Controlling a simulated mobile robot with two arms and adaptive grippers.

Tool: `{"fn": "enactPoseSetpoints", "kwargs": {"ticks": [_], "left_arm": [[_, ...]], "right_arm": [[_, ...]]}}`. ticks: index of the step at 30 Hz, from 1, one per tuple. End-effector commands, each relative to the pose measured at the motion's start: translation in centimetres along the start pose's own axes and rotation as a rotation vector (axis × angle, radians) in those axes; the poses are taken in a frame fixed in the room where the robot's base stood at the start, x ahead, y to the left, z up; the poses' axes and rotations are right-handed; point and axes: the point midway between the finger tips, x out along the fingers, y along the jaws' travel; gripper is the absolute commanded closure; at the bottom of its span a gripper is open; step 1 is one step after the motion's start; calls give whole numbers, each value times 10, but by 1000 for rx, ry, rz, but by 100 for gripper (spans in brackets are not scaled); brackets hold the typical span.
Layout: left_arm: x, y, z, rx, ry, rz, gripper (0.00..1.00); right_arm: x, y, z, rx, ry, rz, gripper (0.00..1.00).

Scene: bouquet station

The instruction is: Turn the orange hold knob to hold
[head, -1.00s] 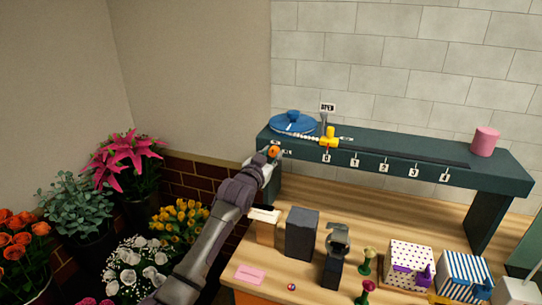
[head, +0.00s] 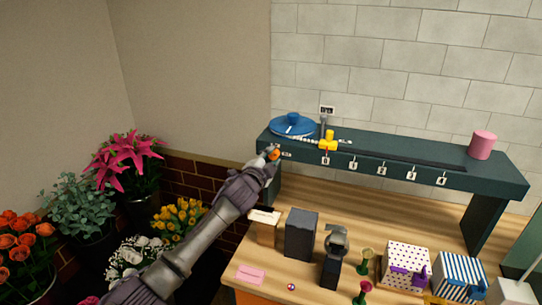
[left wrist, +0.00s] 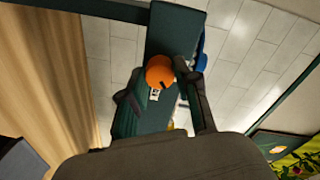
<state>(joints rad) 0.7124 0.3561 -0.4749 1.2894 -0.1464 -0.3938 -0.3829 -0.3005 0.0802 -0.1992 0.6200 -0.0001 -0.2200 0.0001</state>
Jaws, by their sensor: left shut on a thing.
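The orange hold knob (head: 275,154) is on the front face at the left end of the dark green raised shelf (head: 400,168). My left gripper (head: 270,152) is at the knob and shut on it. In the left wrist view the round knob (left wrist: 159,72) lies between the two dark fingers, with a short dark mark near its lower edge. A small white label (left wrist: 154,94) sits beside it; I cannot read its words. The head view does not show clearly which way the knob points. My right gripper is not in view.
On the shelf are a blue round lid-like piece (head: 292,125), a yellow slider (head: 329,144) and a pink cylinder (head: 482,145). Below, the wooden table holds a dark grey block (head: 301,235) and several boxes. Flower buckets stand at left.

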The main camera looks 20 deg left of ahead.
Motion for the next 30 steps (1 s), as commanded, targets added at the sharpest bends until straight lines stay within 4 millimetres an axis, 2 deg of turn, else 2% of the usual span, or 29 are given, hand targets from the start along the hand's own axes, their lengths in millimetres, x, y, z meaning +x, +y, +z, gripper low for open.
{"fn": "enactPoseSetpoints", "kwargs": {"ticks": [15,24,30], "left_arm": [[0,-1,-1,452,-29,5,100],[0,0,-1,603,-38,7,100],[0,1,-1,644,-41,8,100]], "right_arm": [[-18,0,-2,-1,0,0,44],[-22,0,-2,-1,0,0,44],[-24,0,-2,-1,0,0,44]]}}
